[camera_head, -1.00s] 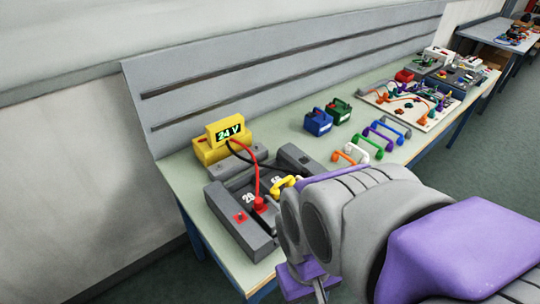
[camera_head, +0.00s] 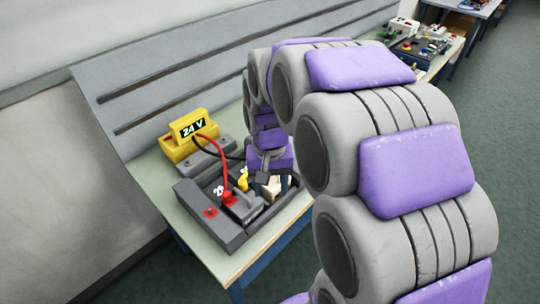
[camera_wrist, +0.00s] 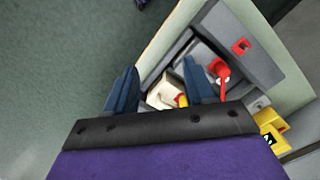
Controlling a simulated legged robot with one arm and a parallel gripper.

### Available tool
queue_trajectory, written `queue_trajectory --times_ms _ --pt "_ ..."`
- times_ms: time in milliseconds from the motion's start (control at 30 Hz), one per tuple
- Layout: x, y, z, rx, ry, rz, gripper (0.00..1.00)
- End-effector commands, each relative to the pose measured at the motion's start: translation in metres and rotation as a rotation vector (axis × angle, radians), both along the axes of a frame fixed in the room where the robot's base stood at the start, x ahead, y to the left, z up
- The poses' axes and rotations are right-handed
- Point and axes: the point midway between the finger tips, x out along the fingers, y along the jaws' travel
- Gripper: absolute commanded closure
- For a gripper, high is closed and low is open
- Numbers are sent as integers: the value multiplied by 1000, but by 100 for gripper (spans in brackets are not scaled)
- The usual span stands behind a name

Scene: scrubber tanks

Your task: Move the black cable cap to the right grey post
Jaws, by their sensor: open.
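A black cable (camera_head: 232,156) runs from the yellow 24 V meter (camera_head: 188,130) towards my gripper. The black cap at its end is hidden or cannot be told apart. My gripper (camera_head: 272,180) is open and points down over the right part of the grey box (camera_head: 222,232). In the wrist view its two blue fingers stand apart (camera_wrist: 160,68), with a cream block (camera_wrist: 160,97) showing between them. I cannot tell whether they touch it. The right grey post is not clearly visible behind my gripper.
A red cable ends in a red cap (camera_head: 229,198) on the grey box, close to my gripper; it also shows in the wrist view (camera_wrist: 219,70). A yellow handle (camera_head: 243,180) is beside it. The bench (camera_head: 193,214) edge is near; floor lies beyond.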

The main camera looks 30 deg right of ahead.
Motion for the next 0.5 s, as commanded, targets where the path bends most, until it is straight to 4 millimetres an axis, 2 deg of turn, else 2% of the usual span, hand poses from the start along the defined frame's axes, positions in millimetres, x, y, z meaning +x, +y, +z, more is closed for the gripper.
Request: queue_trajectory --times_ms 33,200,367,500 --pt "21 -5 -1 -6 -2 -38 46" --pt "82 -21 -10 -26 -25 -168 46" --pt "134 -48 -25 -38 -50 -290 46" --pt "167 -81 -42 -37 -64 -382 46"
